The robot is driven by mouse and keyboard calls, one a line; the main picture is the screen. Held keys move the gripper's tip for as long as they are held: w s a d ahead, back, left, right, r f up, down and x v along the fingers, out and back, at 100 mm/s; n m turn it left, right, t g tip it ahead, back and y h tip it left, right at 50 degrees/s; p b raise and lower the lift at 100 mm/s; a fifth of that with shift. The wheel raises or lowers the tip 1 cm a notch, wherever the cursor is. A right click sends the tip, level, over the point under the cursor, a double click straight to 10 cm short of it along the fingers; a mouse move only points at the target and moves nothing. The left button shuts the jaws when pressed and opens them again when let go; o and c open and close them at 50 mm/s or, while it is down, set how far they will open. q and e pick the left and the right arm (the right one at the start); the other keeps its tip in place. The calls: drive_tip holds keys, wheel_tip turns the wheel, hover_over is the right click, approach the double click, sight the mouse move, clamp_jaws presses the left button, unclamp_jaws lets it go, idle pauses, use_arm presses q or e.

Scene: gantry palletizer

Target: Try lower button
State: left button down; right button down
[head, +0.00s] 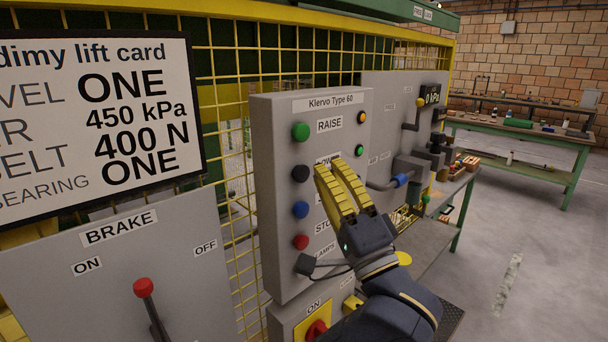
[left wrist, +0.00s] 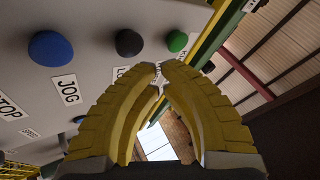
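The Klervo Type 60 panel (head: 277,118) carries a column of buttons. The black button (head: 300,173) sits beside a label that starts "LOW", partly hidden by my fingers. It also shows in the left wrist view (left wrist: 129,42), above the fingertips and apart from them. My left gripper (head: 329,163) has its yellow fingers in front of the panel, just right of the black button, covering part of the labels. In the left wrist view its fingertips (left wrist: 162,66) meet or nearly meet, with nothing between them. My right gripper is not in view.
A green button (head: 300,132) is above the black one; a blue button (head: 301,209) and red button (head: 301,242) are below. A brake lever (head: 144,288) stands lower left. A gauge reads 0 kPa (head: 432,96). Open floor lies to the right.

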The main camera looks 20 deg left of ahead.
use_arm(q)
drive_tip(key=shift+w+a, duration=0.25)
drive_tip(key=shift+a, duration=0.15)
drive_tip(key=shift+w+a, duration=0.1)
drive_tip(key=shift+a, duration=0.1)
idle(1.3)
drive_tip(key=shift+w+a, duration=0.1)
drive_tip(key=shift+a, duration=0.15)
drive_tip(key=shift+w+a, duration=0.25)
drive_tip(key=shift+a, duration=0.2)
idle(1.1)
drive_tip(key=shift+d, duration=0.15)
drive_tip(key=shift+s+d, duration=0.45)
drive_tip(key=shift+d, duration=0.25)
drive_tip(key=shift+s+d, duration=0.4)
drive_tip(key=shift+d, duration=0.35)
drive_tip(key=shift+s+d, duration=0.4)
drive_tip(key=shift+d, duration=0.3)
drive_tip(key=shift+s+d, duration=0.4)
drive_tip(key=shift+d, duration=0.35)
